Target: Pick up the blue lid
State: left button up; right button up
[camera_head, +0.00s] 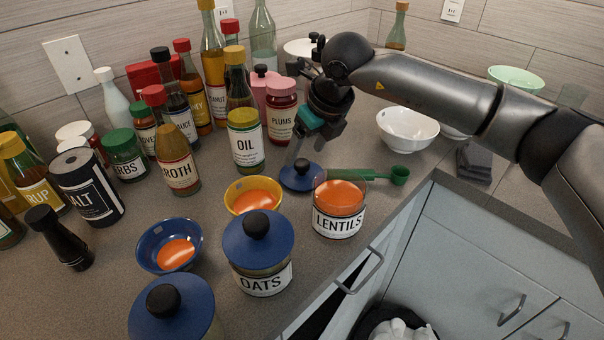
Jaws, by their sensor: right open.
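A blue lid (300,178) with a black knob lies loose on the counter, just left of and behind the open lentils jar (339,222). The jar has a clear glass body and orange lentils inside. My right gripper (303,152) comes down from above, with its fingers over the blue lid near the knob. It is open; I cannot tell whether a fingertip touches the lid. Other blue lids sit on the oats jar (262,283) and on a jar (172,315) at the bottom edge. My left gripper is not in view.
A green measuring scoop (398,175) lies right of the lid. A yellow bowl (236,203) and a blue bowl (158,263) stand to the left. Several bottles and jars, including oil (245,150), crowd the back. A white bowl (407,130) stands at right. A drawer below the counter edge is ajar.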

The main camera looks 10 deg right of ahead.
aim_at(302, 162)
jog(key=x, duration=0.4)
jog(key=shift+f+b, duration=0.3)
jog(key=shift+f, duration=0.1)
grip_shut()
